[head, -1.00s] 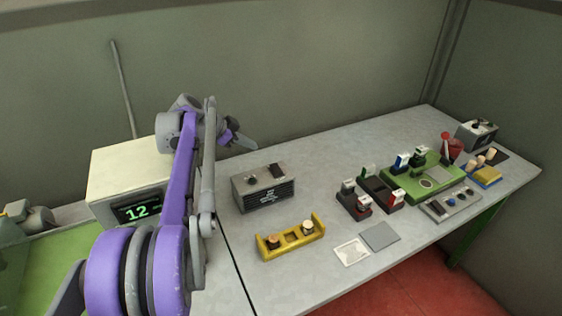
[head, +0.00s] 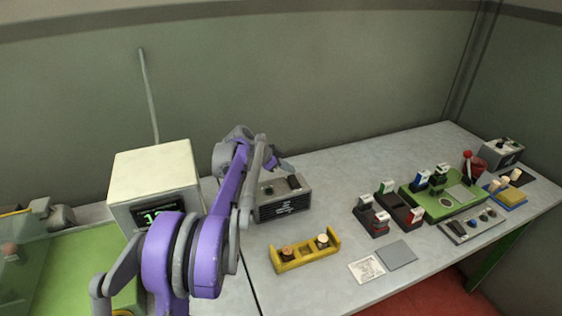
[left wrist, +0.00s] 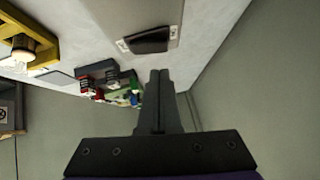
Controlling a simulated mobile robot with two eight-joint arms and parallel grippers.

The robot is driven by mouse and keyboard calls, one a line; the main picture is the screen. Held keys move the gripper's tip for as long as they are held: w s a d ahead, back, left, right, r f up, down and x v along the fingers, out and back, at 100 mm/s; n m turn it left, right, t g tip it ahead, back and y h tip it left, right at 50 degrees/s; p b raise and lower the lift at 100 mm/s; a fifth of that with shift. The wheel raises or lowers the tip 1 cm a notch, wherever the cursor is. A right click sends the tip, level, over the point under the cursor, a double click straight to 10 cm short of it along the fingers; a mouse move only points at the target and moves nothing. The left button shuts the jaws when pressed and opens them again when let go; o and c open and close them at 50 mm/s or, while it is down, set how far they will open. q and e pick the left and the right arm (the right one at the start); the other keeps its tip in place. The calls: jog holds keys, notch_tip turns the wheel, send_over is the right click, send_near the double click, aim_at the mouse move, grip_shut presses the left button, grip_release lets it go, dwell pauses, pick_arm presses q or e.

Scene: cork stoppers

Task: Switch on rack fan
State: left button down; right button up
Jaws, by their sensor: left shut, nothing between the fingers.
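A grey box with a dark vented front (head: 284,206) stands on the grey table, and I take it to be the rack fan. On its top are a dark rocker switch (head: 294,182) at the right and a small dark knob (head: 268,190) at the left. In the left wrist view the black rocker switch (left wrist: 148,40) sits in a light plate on the box top. My left gripper (head: 288,166) is shut and empty, just behind and above the switch. Its closed fingers (left wrist: 159,74) appear close to the switch; I see no clear contact. My right gripper is not in view.
A yellow holder with corks (head: 306,257) stands in front of the box. A cream display unit (head: 153,170) is at left. Dark red-and-blue-topped blocks (head: 372,217), a green fixture (head: 443,203) and another grey box (head: 500,154) are at right. The table behind is clear.

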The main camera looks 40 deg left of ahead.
aim_at(293, 181)
pick_arm(q)
jog(key=shift+a+f, duration=0.25)
jog(key=shift+f, duration=1.05)
